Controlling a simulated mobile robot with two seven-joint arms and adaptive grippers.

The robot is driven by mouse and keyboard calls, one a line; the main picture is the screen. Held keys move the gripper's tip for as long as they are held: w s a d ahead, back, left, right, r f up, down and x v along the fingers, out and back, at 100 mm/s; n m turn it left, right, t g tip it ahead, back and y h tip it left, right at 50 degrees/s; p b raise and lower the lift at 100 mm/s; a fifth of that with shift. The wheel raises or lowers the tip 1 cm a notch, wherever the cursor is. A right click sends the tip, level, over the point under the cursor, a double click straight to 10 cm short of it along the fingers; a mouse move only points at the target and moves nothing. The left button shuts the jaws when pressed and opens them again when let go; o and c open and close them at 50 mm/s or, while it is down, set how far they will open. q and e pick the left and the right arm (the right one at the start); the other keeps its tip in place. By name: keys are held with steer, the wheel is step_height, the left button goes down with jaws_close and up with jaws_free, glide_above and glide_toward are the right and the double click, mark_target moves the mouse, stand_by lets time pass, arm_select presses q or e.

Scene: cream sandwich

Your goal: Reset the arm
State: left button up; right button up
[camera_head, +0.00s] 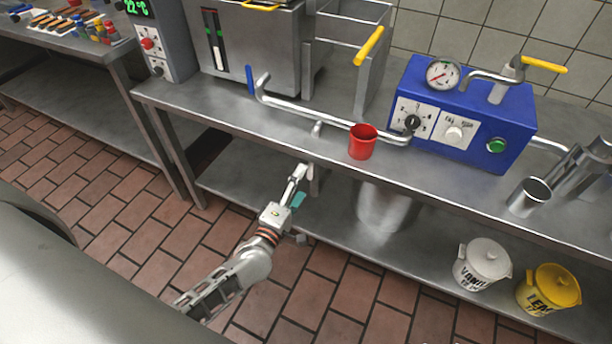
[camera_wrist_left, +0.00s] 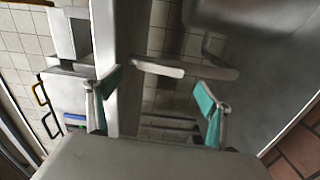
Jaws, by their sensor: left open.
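My left gripper (camera_head: 300,186) is in front of the steel counter's front edge, low over the brick floor, in the head view. Its fingers point up toward the counter. In the left wrist view my left gripper (camera_wrist_left: 158,92) shows two spread fingers with teal pads. It is open, and nothing is visible held between the pads. My right gripper is not in view.
The steel counter (camera_head: 232,118) carries a red cup (camera_head: 362,142) near its front edge and a blue machine (camera_head: 462,115) with a gauge. Vanilla (camera_head: 481,264) and lemon (camera_head: 549,290) pots stand on the lower shelf. Brick floor (camera_head: 130,245) is clear at left.

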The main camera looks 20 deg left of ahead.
arm_select(q)
steer(key=shift+s+f, duration=0.15)
steer(key=shift+s, duration=0.6)
